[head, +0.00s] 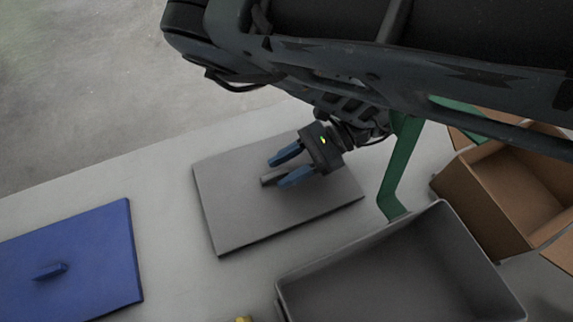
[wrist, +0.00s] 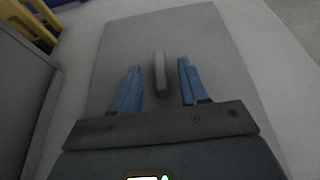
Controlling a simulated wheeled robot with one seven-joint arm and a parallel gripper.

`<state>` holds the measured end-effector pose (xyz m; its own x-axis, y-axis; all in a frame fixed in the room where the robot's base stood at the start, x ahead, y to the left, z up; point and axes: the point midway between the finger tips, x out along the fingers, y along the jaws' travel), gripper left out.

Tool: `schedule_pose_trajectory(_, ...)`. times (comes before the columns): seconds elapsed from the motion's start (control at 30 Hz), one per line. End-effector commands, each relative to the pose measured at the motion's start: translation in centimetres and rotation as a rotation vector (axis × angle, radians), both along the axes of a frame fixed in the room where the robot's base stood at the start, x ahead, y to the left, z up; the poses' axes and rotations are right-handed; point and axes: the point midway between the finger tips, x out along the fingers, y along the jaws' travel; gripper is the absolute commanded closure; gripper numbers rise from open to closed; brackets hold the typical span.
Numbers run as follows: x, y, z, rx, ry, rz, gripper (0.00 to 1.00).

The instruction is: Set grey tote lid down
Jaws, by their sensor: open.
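The grey tote lid (head: 235,215) lies flat on the pale table in the middle of the head view. It also fills the middle of the wrist view (wrist: 200,35). A small upright handle (wrist: 160,73) stands on the lid. My gripper (head: 282,167) is just over the lid, its two blue fingers apart. In the wrist view the fingers (wrist: 160,85) stand on either side of the handle, with a gap visible on both sides. The far part of the handle is partly hidden by a finger in the head view.
An open grey tote (head: 290,286) stands at the front right of the lid. A cardboard box (head: 462,190) is at the right, near a green bracket (head: 398,175). A blue lid with a handle (head: 95,245) lies at the left. A yellow object (wrist: 32,20) shows at the wrist view's upper left.

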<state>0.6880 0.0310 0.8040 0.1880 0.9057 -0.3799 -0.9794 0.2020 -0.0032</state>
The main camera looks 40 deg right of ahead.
Motion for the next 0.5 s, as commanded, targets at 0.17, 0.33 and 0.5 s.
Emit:
schedule_pose_trajectory(0.17, 0.0, -0.1, 0.1, 0.000, 0.000, -0.001, 0.56)
schedule_pose_trajectory(0.33, -0.3, -1.6, 0.7, -0.002, 0.001, -0.004, 0.56)
schedule_pose_trajectory(0.5, -0.8, -4.2, 1.8, -0.001, 0.000, -0.005, 0.56)
